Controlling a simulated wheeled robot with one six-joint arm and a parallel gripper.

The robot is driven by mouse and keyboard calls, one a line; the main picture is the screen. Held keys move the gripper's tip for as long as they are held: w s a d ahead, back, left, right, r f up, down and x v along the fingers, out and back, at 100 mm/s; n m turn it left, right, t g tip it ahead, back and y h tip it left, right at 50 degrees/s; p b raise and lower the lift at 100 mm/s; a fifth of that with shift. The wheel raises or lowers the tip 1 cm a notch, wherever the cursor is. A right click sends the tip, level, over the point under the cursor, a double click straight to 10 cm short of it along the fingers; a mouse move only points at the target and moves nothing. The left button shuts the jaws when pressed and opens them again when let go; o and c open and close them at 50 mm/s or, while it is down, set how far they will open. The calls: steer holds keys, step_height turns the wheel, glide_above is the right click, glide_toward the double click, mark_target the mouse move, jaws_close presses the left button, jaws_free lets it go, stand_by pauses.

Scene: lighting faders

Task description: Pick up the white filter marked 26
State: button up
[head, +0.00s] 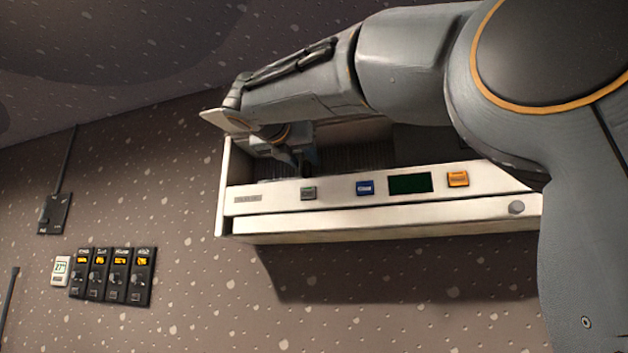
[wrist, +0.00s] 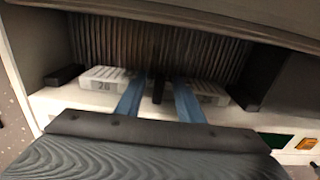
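Two white filters lie side by side in the open slot of the wall unit in the wrist view. The left filter (wrist: 104,78) carries a two-digit mark that looks like 26 or 28; I cannot tell which. The right filter (wrist: 212,93) has a mark too small to read, and a finger partly covers it. My gripper (wrist: 157,80) is open, its two blue fingers apart and nothing seen held. The left finger overlaps the left filter's right end in the picture. In the head view my gripper (head: 303,165) is at the unit's opening, and the filters are hidden.
A dark upright piece (wrist: 158,88) stands between the filters, and dark blocks (wrist: 64,75) flank them. The unit's white front panel (head: 335,208) has several buttons and a dark green display (head: 410,183). A ribbed back wall (wrist: 155,45) closes the slot.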

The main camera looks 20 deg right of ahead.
steer(key=shift+w+d, duration=0.35)
steer(key=shift+w, duration=0.15)
jaws_close()
steer(key=shift+r, duration=0.15)
